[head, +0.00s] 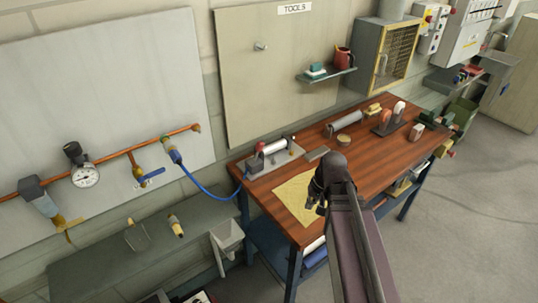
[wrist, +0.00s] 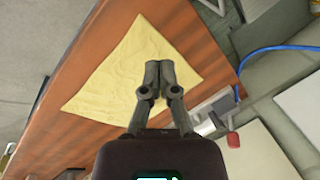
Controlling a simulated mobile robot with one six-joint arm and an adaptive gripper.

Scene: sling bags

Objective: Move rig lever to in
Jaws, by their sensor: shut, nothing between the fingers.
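The rig (head: 278,159) is a grey plate with a white cylinder, on the left back part of the wooden workbench (head: 375,165). A small red part (head: 260,148), perhaps the lever's knob, stands at its left end. In the wrist view the rig (wrist: 213,113) is partly in frame at right, with a red knob (wrist: 233,139) on a short stem. The lever's exact position cannot be told. My gripper (head: 317,208) is shut and empty, above the yellow cloth (head: 292,198), in front of the rig and apart from it. Its fingertips (wrist: 160,72) meet in the wrist view.
A blue hose (head: 205,188) runs from the wall pipe to the rig. A small grey block (head: 317,153) lies right of the rig. A grey cylinder (head: 343,125) and other items stand farther right. The yellow cloth (wrist: 130,70) lies flat beneath my gripper.

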